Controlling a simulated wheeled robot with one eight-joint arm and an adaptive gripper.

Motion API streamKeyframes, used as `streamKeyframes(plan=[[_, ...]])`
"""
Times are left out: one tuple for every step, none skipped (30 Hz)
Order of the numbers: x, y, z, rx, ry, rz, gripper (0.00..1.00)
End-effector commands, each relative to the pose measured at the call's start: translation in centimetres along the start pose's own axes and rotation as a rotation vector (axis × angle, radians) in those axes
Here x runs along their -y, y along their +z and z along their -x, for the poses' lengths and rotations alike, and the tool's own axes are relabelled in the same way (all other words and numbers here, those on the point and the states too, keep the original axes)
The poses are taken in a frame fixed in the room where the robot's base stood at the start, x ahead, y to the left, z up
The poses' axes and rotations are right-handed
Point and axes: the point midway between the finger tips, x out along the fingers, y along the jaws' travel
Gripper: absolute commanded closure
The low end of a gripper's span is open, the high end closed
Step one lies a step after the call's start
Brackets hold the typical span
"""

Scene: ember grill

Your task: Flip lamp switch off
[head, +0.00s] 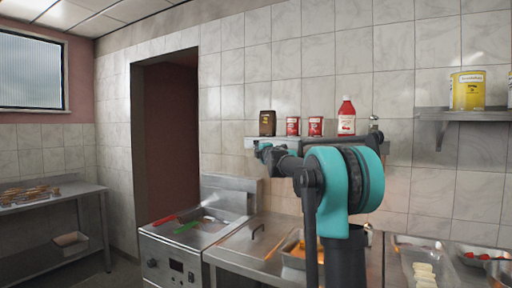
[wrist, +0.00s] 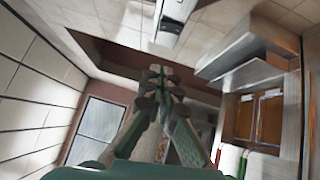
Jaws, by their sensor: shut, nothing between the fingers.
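No lamp switch can be made out with certainty in either view. My gripper (head: 262,151) is in front of the tiled wall, close to the left end of the small shelf in the head view. It points left, towards the dark doorway side. In the wrist view my gripper (wrist: 160,72) has its fingers together with nothing between them. A pale panel (wrist: 172,20) with a dark spot shows beyond the fingertips in the wrist view; I cannot tell what it is. My arm hides part of the counter and wall.
A small shelf (head: 372,142) holds a dark tin (head: 267,123), two red cans and a red bottle (head: 346,116). A fryer (head: 182,232) and steel counter with food trays stand below. A doorway (head: 165,150) is at left. A side table (head: 50,197) stands farther left.

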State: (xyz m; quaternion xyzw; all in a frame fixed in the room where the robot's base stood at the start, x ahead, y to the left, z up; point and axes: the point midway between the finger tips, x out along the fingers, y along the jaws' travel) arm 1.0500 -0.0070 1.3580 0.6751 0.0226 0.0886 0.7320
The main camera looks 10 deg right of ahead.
Motion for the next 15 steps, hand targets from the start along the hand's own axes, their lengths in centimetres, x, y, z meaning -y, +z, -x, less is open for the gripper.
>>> streamKeyframes(plan=[[0.0, 0.0, -0.6, 0.0, 0.0, 0.0, 1.0], [0.0, 0.0, -0.9, 0.0, 0.0, -0.001, 1.0], [0.0, 0.0, -1.4, 0.0, 0.0, -0.001, 1.0], [0.0, 0.0, -1.9, 0.0, 0.0, -0.002, 1.0], [0.1, 0.0, -2.4, 0.0, 0.0, -0.002, 1.0], [0.0, 0.0, -3.0, 0.0, 0.0, -0.002, 1.0], [0.0, 0.0, -3.5, 0.0, 0.0, -0.002, 1.0], [0.0, 0.0, -4.0, 0.0, 0.0, -0.001, 1.0], [0.1, 0.0, -4.7, 0.0, -0.001, -0.001, 1.0], [0.1, 0.0, -5.2, 0.0, -0.001, -0.001, 1.0], [0.0, 0.0, -5.7, 0.0, -0.001, -0.001, 1.0], [0.0, 0.0, -6.3, 0.0, 0.0, -0.001, 1.0], [0.1, 0.0, -6.8, 0.0, 0.0, -0.002, 1.0], [0.1, 0.0, -7.3, 0.0, 0.0, -0.002, 1.0], [0.1, 0.0, -7.9, 0.0, 0.0, -0.002, 1.0]])
